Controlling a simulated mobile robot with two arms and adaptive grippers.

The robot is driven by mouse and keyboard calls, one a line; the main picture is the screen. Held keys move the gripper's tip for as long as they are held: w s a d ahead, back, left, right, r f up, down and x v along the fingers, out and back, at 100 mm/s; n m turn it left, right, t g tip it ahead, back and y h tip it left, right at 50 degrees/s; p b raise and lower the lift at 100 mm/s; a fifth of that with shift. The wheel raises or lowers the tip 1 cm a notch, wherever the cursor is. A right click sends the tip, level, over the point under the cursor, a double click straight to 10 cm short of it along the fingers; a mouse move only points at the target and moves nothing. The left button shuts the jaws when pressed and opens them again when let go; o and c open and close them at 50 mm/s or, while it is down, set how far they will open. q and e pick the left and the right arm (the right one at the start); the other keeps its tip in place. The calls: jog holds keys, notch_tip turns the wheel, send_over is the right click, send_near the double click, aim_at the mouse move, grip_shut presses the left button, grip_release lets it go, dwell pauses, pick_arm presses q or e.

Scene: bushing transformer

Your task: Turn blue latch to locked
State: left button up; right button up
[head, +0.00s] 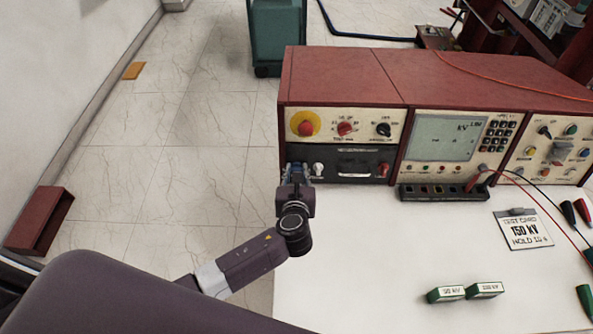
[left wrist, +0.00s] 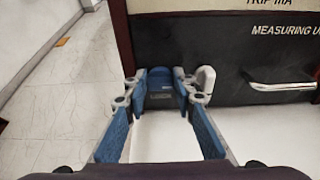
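The blue latch (left wrist: 160,80) is on the left end of the dark drawer panel. In the left wrist view it sits straight ahead, between my fingertips. My left gripper (left wrist: 161,98) has its blue-padded fingers spread apart, one on each side of the latch. I cannot tell whether they touch it. In the head view my left gripper (head: 294,178) is at the panel's lower left corner and hides most of the latch, so its turn angle cannot be read. A white knob (head: 318,169) is just right of it. My right gripper is not in view.
The red console (head: 345,75) stands at the back of the white table. The drawer panel has a handle (head: 353,175) and a red latch (head: 383,170) at its right. Green blocks (head: 446,294) and a test card (head: 523,230) lie on the table. The table's left front is clear.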

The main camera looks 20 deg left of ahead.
pick_arm(q)
grip_shut()
